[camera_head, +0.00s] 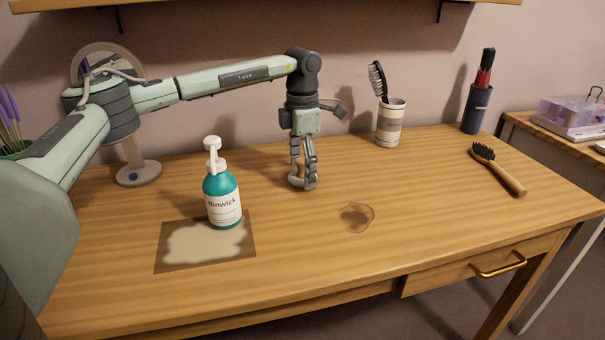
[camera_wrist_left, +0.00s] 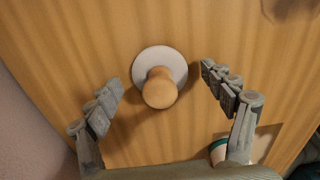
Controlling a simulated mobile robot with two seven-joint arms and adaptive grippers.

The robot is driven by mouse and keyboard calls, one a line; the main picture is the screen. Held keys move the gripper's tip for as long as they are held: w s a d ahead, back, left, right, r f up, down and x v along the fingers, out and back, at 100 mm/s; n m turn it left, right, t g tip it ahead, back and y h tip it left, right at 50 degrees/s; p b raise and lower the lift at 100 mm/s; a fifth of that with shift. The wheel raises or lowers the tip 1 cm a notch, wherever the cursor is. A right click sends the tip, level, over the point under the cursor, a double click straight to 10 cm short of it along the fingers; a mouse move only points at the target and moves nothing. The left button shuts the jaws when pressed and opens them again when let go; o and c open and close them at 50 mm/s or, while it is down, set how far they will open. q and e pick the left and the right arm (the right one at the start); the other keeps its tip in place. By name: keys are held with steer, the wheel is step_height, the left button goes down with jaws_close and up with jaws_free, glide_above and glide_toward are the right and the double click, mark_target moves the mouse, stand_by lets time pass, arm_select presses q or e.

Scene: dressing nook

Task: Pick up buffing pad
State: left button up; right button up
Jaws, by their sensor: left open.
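The buffing pad is a pale round disc with a wooden knob on top. In the left wrist view the buffing pad (camera_wrist_left: 159,89) lies on the table with its knob toward the camera, between my fingers. My left gripper (camera_wrist_left: 160,82) is open, one finger on each side of the knob, with gaps showing. In the head view my left gripper (camera_head: 304,174) points down at the table, over the buffing pad (camera_head: 295,181), which is partly hidden behind the fingers. My right gripper is not in view.
A teal pump bottle (camera_head: 222,198) stands on a pale-stained brown mat (camera_head: 180,258) left of the gripper. A brown spill (camera_head: 356,217) lies to the right. A striped cup (camera_head: 391,123) with a brush, a dark holder (camera_head: 476,108) and a hairbrush (camera_head: 498,168) stand or lie farther right.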

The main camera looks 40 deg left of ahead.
mark_target(302, 160)
arm_select(q)
steer(key=shift+c, duration=0.6)
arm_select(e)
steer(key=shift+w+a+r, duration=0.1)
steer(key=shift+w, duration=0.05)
arm_select(q)
steer(key=shift+c, duration=1.2)
steer(key=c, duration=0.8)
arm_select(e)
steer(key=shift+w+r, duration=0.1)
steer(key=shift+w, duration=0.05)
arm_select(q)
steer(key=shift+r, duration=0.2)
steer(key=shift+r, duration=0.25)
step_height(302, 160, up, 4)
steer(key=shift+f, duration=0.25)
steer(key=s+r+b, duration=0.1)
steer(key=s+r, duration=0.5)
steer(key=s, duration=0.5)
steer(key=shift+s+r+b, duration=0.3)
steer(key=shift+s+r, duration=0.05)
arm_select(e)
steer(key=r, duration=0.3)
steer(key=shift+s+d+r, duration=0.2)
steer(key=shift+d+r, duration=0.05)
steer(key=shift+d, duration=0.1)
